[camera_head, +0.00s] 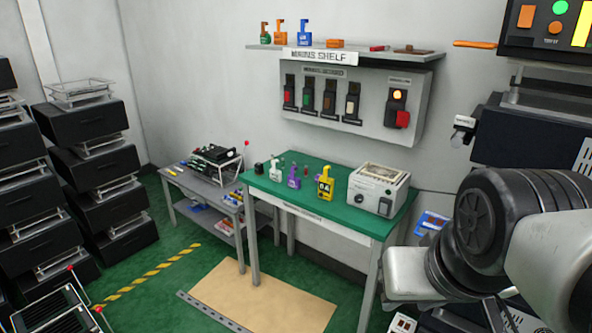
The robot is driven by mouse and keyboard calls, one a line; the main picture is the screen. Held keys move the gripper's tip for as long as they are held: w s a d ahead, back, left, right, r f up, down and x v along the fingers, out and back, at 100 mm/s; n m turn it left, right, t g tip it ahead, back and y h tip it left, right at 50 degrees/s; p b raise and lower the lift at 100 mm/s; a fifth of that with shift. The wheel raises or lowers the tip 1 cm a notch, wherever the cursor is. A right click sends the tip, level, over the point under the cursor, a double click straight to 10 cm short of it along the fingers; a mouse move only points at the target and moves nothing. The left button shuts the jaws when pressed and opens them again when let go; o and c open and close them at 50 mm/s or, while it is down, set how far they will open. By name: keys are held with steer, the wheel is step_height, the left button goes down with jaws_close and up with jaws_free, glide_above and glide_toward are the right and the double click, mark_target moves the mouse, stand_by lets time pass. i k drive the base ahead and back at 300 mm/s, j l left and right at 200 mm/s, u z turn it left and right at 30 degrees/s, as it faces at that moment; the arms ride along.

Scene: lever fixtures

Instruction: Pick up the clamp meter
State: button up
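A yellow and black device with a small display, which looks like the clamp meter (325,185), stands upright on the green-topped table (262,184). It is near the table's middle, left of a beige box with a dial. Nothing touches it that I can see. My gripper cannot be made out in this view.
A purple item (294,178) and a white item (275,171) stand left of the meter. The beige box (378,190) stands at its right. A switch panel (350,97) and a shelf (360,53) hang above. A grey side table (205,185) adjoins at left.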

mark_target(327, 184)
steer(key=z, duration=2.55)
steer(key=u, duration=2.65)
steer(key=i+u, duration=0.25)
steer(key=i, duration=0.2)
steer(key=i+l+u, duration=0.25)
steer(key=i, duration=0.2)
steer(key=i+l+u, duration=0.2)
steer(key=i, duration=0.25)
steer(key=i+l+u, duration=0.25)
steer(key=i, duration=0.2)
